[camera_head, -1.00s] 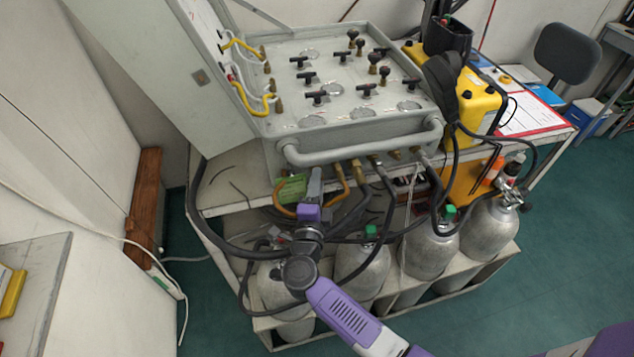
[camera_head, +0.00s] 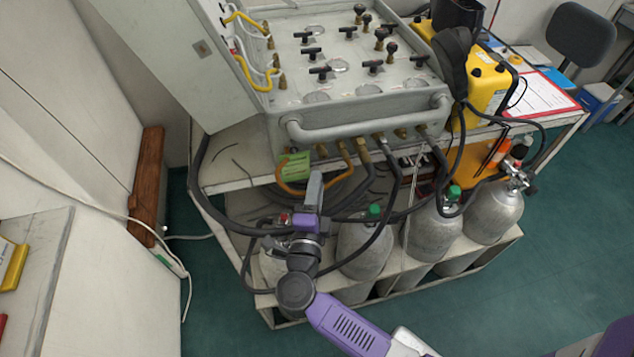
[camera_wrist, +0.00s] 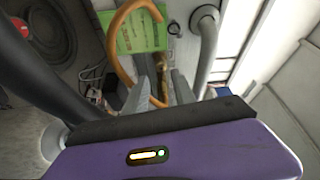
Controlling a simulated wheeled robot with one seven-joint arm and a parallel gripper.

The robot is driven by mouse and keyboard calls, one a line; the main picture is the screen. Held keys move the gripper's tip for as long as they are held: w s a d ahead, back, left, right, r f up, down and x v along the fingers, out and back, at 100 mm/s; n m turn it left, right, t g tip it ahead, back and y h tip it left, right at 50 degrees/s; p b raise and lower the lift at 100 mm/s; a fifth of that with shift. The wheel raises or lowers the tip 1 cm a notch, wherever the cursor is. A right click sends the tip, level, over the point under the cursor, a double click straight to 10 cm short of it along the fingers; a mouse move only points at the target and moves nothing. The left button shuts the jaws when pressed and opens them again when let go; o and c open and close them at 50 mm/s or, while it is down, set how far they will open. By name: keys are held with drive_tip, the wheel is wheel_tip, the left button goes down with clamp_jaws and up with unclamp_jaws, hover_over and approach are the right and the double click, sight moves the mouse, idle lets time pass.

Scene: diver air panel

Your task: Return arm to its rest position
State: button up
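My gripper (camera_head: 314,182) is in front of the grey air panel (camera_head: 352,110), below its front handle bar and just above the gas cylinders. In the wrist view its two grey fingers (camera_wrist: 160,88) stand apart with a gap between them, and nothing is held. An orange hose (camera_wrist: 122,50) and a brass fitting show beyond the fingers; I cannot tell how near they are. My purple arm reaches up from the bottom of the head view, bent at a dark joint.
A green tag (camera_head: 293,167) hangs under the panel among black hoses. Several silver cylinders (camera_head: 364,245) with green caps stand in a white rack close to my arm. A yellow case (camera_head: 488,90) sits at right. Green floor (camera_head: 560,240) is clear at right.

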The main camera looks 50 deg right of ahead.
drive_tip(key=shift+w, duration=0.1)
idle(0.3)
drive_tip(key=w+a+r+n+t+y, duration=0.1)
drive_tip(key=w+a+r+n+t, duration=0.1)
drive_tip(key=a+r+n+t, duration=0.45)
drive_tip(key=s+a+r+n+t+y, duration=0.3)
drive_tip(key=s+r+n+y, duration=0.1)
drive_tip(key=s+n+y, duration=0.15)
drive_tip(key=s+a+n+g+y, duration=0.2)
drive_tip(key=s+n+y, duration=0.2)
drive_tip(key=s+n, duration=0.4)
drive_tip(key=s+a+f+n+g+y, duration=0.1)
drive_tip(key=s+a+n+g+y, duration=0.2)
drive_tip(key=s+n, duration=0.4)
drive_tip(key=s+y, duration=0.1)
drive_tip(key=s, duration=0.7)
drive_tip(key=shift+s+a+f+n+y, duration=0.2)
drive_tip(key=shift+s+f+n+y, duration=0.05)
drive_tip(key=shift+s+n+y, duration=0.15)
drive_tip(key=shift+o, duration=0.2)
